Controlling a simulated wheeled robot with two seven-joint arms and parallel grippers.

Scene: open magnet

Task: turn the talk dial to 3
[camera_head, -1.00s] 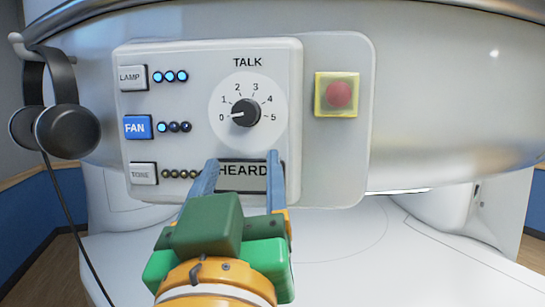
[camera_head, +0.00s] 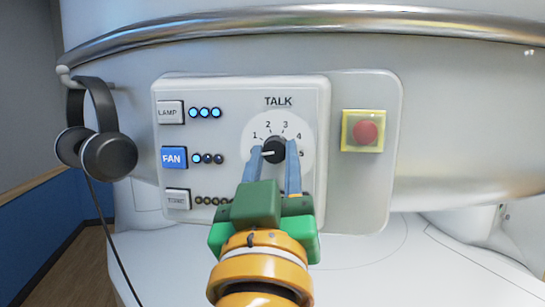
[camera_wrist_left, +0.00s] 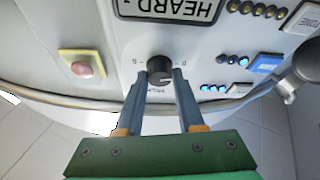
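The talk dial (camera_head: 273,150) is a black knob on a pale round scale marked with numbers, under the word TALK on the white panel (camera_head: 240,90). Its white pointer line points left, toward the 0 side; the 0 is hidden behind my left gripper. My left gripper (camera_head: 273,157) has its two blue fingers apart, one at each side of the knob. In the left wrist view the knob (camera_wrist_left: 160,69) sits between the open fingertips (camera_wrist_left: 159,75); I cannot tell whether they touch it. My right gripper is not in view.
LAMP (camera_head: 171,112), FAN (camera_head: 174,158) and TONE (camera_head: 177,199) buttons with small lights sit left of the dial. A red button on a yellow square (camera_head: 364,131) is to the right. Headphones (camera_head: 100,145) hang at the left. A metal rail (camera_head: 300,25) runs above.

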